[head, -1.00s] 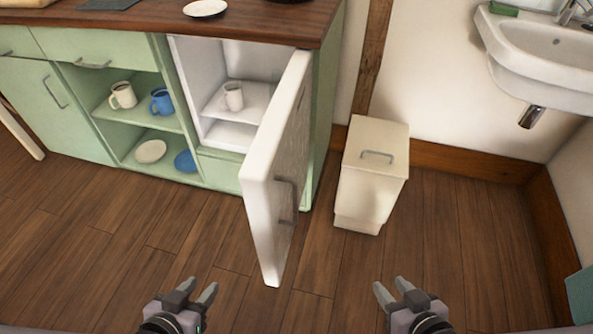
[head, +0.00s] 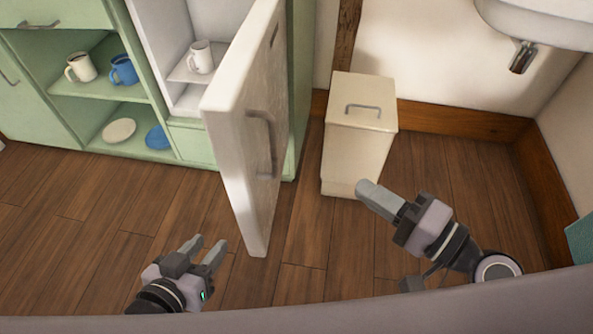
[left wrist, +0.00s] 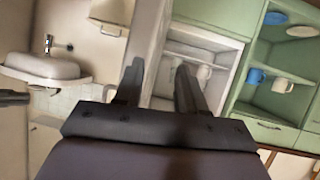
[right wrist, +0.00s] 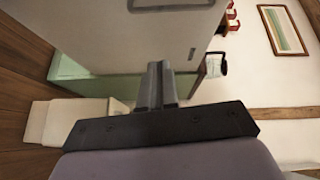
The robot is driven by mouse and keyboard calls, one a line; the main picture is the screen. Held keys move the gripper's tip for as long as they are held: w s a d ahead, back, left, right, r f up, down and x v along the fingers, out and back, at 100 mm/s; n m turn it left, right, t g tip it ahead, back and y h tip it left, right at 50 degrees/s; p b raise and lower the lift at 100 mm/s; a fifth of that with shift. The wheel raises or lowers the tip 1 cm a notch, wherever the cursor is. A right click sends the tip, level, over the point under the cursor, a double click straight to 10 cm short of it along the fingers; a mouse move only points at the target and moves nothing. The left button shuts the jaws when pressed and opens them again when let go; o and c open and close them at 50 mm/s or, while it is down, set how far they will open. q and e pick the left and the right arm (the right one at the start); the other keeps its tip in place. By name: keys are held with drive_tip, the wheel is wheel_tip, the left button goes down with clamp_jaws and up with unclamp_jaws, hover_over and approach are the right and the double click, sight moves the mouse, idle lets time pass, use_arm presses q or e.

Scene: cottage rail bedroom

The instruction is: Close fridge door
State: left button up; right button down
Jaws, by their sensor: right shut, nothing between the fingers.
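The white fridge door (head: 232,125) stands wide open, swung out toward me from the white fridge (head: 158,50) in the green cabinet. Its grey handle (head: 262,145) is on the face turned to the right. A white mug (head: 200,56) stands on the fridge shelf. My left gripper (head: 208,246) is open and empty, low in front and left of the door. My right gripper (head: 368,190) is shut and empty, to the right of the door and apart from it. The door's outer face also fills the top of the right wrist view (right wrist: 120,40).
A cream bin (head: 358,135) stands right of the door, just beyond my right gripper. Open green shelves (head: 100,104) with mugs and plates are left of the fridge. A sink (head: 545,22) hangs at upper right. Wooden floor lies clear left of the door.

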use_arm(q)
drive_tip(key=shift+y, duration=0.7)
drive_tip(key=shift+s+a+f+p, duration=0.1)
drive_tip(key=shift+s+a+p, duration=0.15)
drive_tip(key=shift+a+p, duration=0.5)
drive_tip(key=shift+s+a+f+p, duration=0.15)
drive_tip(key=shift+a+p, duration=0.35)
drive_tip(key=shift+p, duration=0.55)
drive_tip(key=shift+s+a+f+p, duration=0.1)
drive_tip(key=shift+s+a+p, duration=0.2)
drive_tip(key=shift+a+p, duration=0.45)
use_arm(e)
drive_tip(key=w+a+m, duration=0.1)
drive_tip(key=w+a, duration=0.6)
drive_tip(key=a, duration=0.4)
drive_tip(key=shift+r+y, duration=0.2)
drive_tip(key=shift+y, duration=0.1)
use_arm(q)
drive_tip(key=shift+d, duration=0.15)
use_arm(e)
drive_tip(key=shift+w, duration=0.1)
drive_tip(key=shift+a, duration=0.2)
